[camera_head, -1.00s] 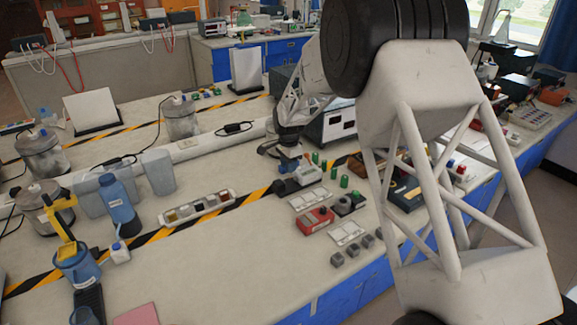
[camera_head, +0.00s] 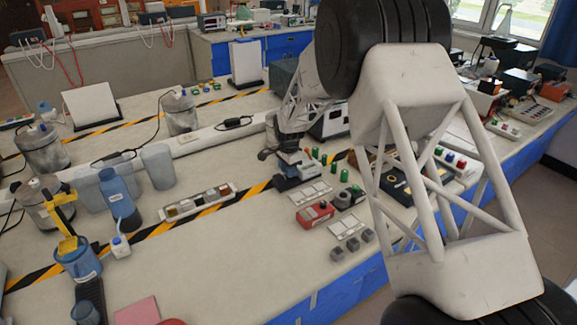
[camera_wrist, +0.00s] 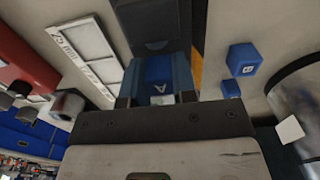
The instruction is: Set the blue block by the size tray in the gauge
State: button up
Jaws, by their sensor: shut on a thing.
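My gripper (camera_wrist: 158,92) is shut on a blue block (camera_wrist: 160,70) marked "A", seen in the wrist view between its fingers. Just beyond the block is a dark block-like fixture (camera_wrist: 150,22), perhaps the gauge; I cannot tell whether the block touches it. A white tray with pale panels (camera_wrist: 85,50), perhaps the size tray, lies to the left, apart from the block; its lettering is unreadable. In the head view my gripper (camera_head: 288,160) is low over the dark fixture (camera_head: 290,183), beside the white tray (camera_head: 311,192). The held block is not clear there.
A blue block marked "B" (camera_wrist: 243,58) stands to the right of my gripper. A red device (camera_head: 315,213), a second white tray (camera_head: 346,224) and several grey blocks (camera_head: 352,243) lie nearer the bench edge. Several green cylinders (camera_head: 344,174) stand to the right.

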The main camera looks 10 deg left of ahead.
jog(key=shift+f, duration=0.75)
jog(key=shift+f, duration=0.4)
dwell(0.7)
jog(key=o, duration=1.3)
jog(key=shift+r, duration=0.1)
jog(key=shift+r, duration=3.9)
jog(key=shift+r, duration=0.1)
